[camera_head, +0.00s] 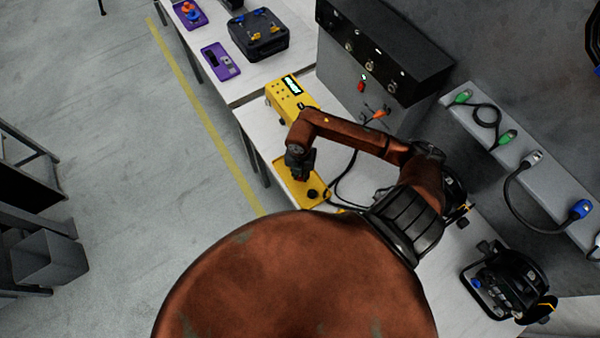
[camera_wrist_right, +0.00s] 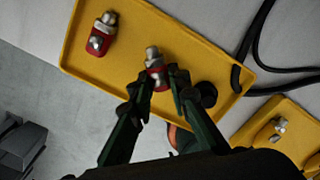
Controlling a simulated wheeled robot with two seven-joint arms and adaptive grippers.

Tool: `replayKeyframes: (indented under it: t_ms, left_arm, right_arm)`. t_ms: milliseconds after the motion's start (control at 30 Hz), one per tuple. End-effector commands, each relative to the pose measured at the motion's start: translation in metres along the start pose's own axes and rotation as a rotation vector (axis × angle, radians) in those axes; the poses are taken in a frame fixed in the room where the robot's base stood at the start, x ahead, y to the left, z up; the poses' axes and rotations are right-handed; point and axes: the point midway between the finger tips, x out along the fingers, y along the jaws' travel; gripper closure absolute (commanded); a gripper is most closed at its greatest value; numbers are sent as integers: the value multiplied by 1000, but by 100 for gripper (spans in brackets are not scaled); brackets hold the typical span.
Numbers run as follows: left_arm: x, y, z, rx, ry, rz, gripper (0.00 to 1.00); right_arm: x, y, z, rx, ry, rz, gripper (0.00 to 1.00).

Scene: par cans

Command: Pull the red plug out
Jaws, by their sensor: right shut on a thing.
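A red plug with a silver metal end (camera_wrist_right: 155,67) sits between the fingertips of my right gripper (camera_wrist_right: 160,82) in the right wrist view. The gripper is shut on it, over the yellow tray (camera_wrist_right: 180,28). I cannot tell whether the plug touches the tray. A second red and silver piece (camera_wrist_right: 102,35) lies on the tray at its left end, apart from the gripper. In the head view my right gripper (camera_head: 299,172) points down at the yellow tray (camera_head: 283,181) and mostly hides the plug. My left gripper is not in view.
A black round knob (camera_wrist_right: 207,94) is on the tray right of the fingers, with a black cable (camera_wrist_right: 250,45) beyond. A yellow box with a display (camera_head: 291,98) stands behind the tray. A grey wall panel (camera_head: 350,62) bounds the bench. Open floor (camera_head: 150,150) is left.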

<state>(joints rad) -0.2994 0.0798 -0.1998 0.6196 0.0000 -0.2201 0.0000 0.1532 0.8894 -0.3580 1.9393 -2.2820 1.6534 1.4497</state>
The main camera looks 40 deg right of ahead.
Motion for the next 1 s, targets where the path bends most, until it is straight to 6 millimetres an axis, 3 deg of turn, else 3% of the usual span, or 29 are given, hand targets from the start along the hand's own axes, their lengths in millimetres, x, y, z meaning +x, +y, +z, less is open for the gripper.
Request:
replayKeyframes:
  t_ms: [100, 433, 467, 700, 1000]
  left_arm:
    - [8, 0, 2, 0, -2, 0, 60]
    - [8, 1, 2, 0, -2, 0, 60]
    - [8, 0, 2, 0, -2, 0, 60]
    - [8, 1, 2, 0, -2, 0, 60]
    - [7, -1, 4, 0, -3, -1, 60]
  right_arm:
    - [10, 0, 0, 0, 0, 0, 100]
    - [10, 0, 0, 0, -1, 0, 100]
    - [10, 0, 0, 0, -1, 0, 82]
    - [10, 0, 0, -1, -1, 0, 65]
    - [10, 0, 0, -1, -1, 0, 63]
